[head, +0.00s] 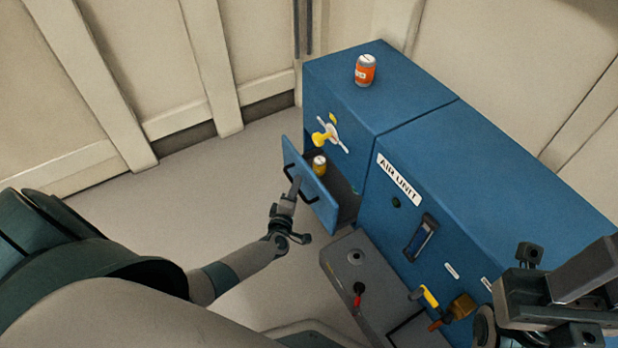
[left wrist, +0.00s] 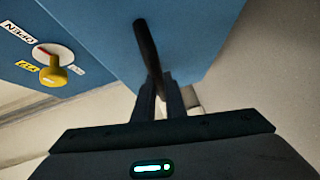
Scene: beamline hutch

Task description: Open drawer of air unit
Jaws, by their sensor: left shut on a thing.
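The drawer front has a dark bar handle (head: 311,198), which also shows in the left wrist view (left wrist: 147,45). My left gripper (head: 296,188) is shut on this handle; its fingers (left wrist: 160,100) meet around the bar's near end. My right gripper (head: 530,290) is at the lower right, apart from the drawer; its fingers are not clear.
An orange-and-white can (head: 365,70) stands on the cabinet top. A yellow valve handle (head: 325,136) is above the drawer; it shows beside an "OPEN" label in the left wrist view (left wrist: 54,73). A grey box (head: 350,268) with a red-tipped lever stands right of the drawer. The floor to the left is clear.

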